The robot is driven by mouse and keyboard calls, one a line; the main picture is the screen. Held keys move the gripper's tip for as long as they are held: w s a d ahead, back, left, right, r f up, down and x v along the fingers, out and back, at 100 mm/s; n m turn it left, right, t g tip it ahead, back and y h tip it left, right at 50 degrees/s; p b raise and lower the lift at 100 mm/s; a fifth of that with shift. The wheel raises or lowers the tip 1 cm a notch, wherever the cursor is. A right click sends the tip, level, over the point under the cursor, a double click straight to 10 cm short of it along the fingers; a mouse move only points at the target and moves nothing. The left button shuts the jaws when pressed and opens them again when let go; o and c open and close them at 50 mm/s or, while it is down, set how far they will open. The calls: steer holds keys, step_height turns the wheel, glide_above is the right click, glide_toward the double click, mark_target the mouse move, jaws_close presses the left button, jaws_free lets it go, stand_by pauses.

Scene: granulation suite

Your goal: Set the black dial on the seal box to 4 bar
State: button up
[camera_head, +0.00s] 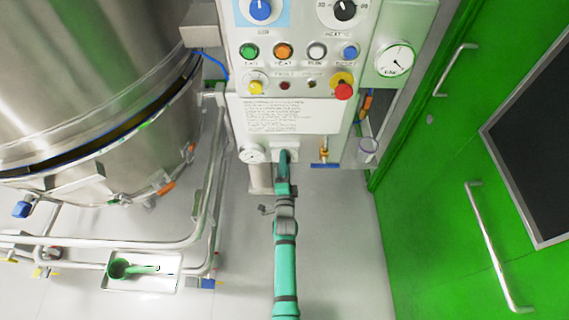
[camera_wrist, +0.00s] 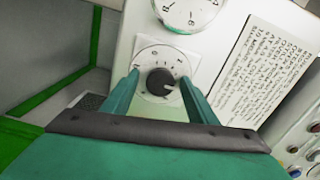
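The black dial (camera_wrist: 160,82) sits on a round white scale plate on the pale seal box (camera_wrist: 122,60) in the wrist view. Its light pointer mark points to the right and slightly down in that view; the scale numbers are too small to read surely. My gripper (camera_wrist: 160,77) is open, with one green finger on each side of the dial. I cannot tell whether the fingers touch it. In the head view my gripper (camera_head: 285,158) is at the small box low on the panel and hides the dial there.
A round gauge (camera_head: 251,153) is beside the dial; it also shows in the wrist view (camera_wrist: 188,12). A printed notice (camera_head: 285,115) and a panel of coloured buttons are above. A steel vessel (camera_head: 90,90) on a pipe frame stands left, a green door (camera_head: 440,190) right.

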steer(key=s, duration=1.1)
stand_by(0.5)
steer(key=s+d+r+n+g, duration=0.15)
steer(key=s+n, duration=0.65)
steer(key=s, duration=1.3)
steer(key=s+a+r+n+g, duration=0.1)
steer(key=s+r+n, duration=0.7)
steer(key=s+r, duration=0.5)
steer(key=s, duration=0.3)
steer(key=shift+a, duration=0.25)
